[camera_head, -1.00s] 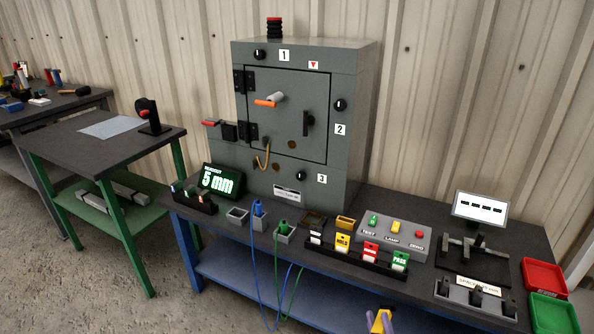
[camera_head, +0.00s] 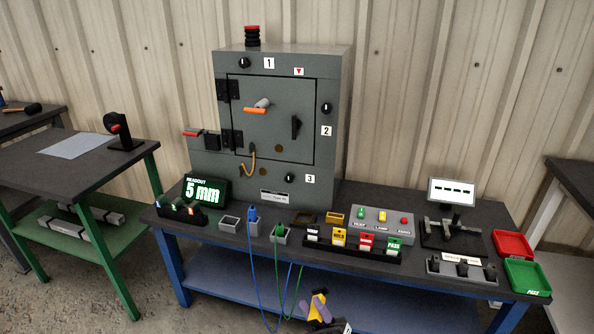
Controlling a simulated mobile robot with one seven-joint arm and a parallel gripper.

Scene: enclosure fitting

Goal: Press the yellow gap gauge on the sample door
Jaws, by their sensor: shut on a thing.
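The sample door (camera_head: 273,136) is a grey panel, closed on the front of the grey enclosure (camera_head: 338,128), with a dark handle and an orange-tipped lever on its face. My gripper (camera_head: 319,301) shows at the bottom edge, in front of the blue bench and well below the door. It is shut on a small yellow thing, seemingly the yellow gap gauge (camera_head: 319,311), which is partly hidden by the fingers. The gauge is apart from the door.
A readout (camera_head: 206,190) shows 5 mm. A rack (camera_head: 322,247) of coloured tags, a button box (camera_head: 381,222) and cable sockets line the bench front. Blue and green cables hang over the edge. Red (camera_head: 513,244) and green (camera_head: 527,276) trays stand right.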

